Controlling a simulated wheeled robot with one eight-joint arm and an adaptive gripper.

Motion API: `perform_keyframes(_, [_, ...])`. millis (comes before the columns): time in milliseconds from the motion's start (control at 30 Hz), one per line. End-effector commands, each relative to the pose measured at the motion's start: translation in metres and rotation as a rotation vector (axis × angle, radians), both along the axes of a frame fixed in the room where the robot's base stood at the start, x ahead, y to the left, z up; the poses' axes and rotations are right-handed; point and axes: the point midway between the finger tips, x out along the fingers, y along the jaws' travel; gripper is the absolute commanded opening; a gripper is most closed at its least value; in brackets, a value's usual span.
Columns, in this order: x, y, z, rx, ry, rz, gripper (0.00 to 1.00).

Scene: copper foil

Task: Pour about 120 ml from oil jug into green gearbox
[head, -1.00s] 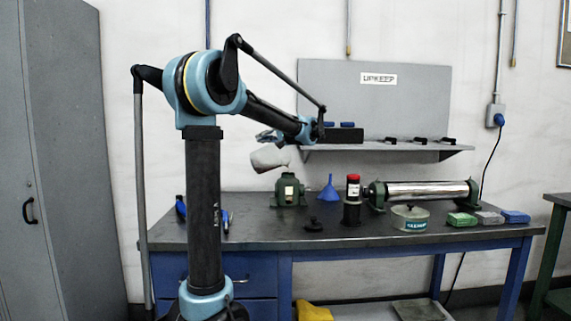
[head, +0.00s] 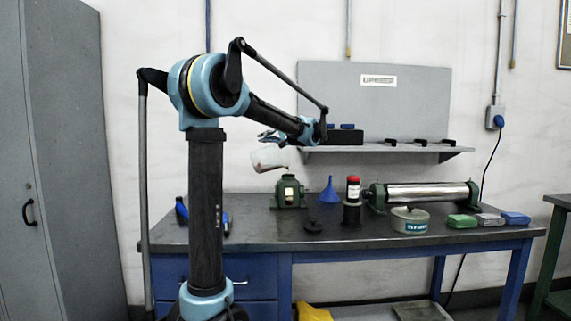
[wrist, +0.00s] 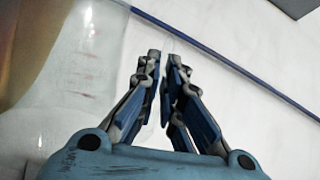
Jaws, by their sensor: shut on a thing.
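The oil jug (head: 268,159) is a translucent vessel with brownish oil inside, held tilted in the air with its lip toward the right. The green gearbox (head: 289,194) stands on the bench just below and right of the jug's lip. A small reddish-brown trace shows at the lip; I cannot tell whether a stream reaches the gearbox. My gripper (head: 270,136) is shut on the jug, above the bench. In the wrist view my gripper's fingers (wrist: 163,58) are close together, and the jug's clear wall with amber oil (wrist: 85,70) fills the left side.
A blue funnel (head: 329,191) stands right of the gearbox. A grey shelf (head: 400,151) is behind my forearm.

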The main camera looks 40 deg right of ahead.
Motion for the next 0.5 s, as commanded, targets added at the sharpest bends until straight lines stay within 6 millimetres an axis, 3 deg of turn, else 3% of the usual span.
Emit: perform_keyframes(500, [-0.0001, -0.0051, 0.0037, 0.033, -0.002, 0.0, 0.0])
